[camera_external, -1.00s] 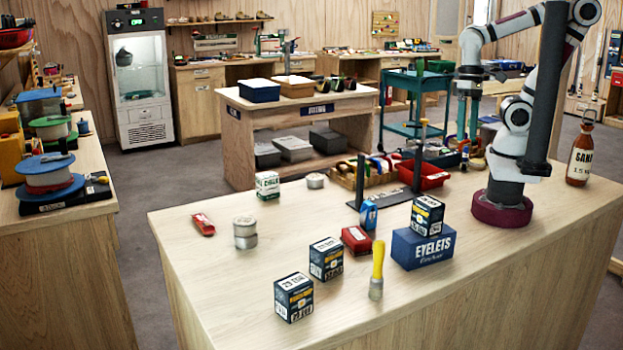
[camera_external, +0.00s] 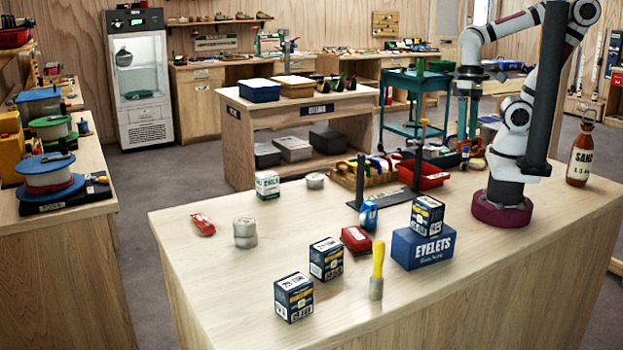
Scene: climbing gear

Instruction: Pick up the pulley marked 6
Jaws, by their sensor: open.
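I cannot make out a pulley marked 6; no such marking is readable at this size. A small blue item (camera_external: 368,215) stands on the wooden worktop (camera_external: 230,290), beside the red item (camera_external: 355,240); I cannot tell what it is. A wooden rack (camera_external: 372,178) of coloured gear stands at the worktop's far side, partly behind a dark post. My gripper (camera_external: 468,128) hangs from the raised arm near the worktop's far edge. It is open, with nothing visible between its fingers, which blend with the teal trolley behind.
Dark boxes (camera_external: 326,258) stand at the front, with a yellow-handled tool (camera_external: 377,270) nearby. A blue EYELETS box (camera_external: 422,248) carries another box (camera_external: 427,215). A red tray (camera_external: 424,177) and a sand bottle (camera_external: 581,155) stand farther back. The worktop's left front is clear.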

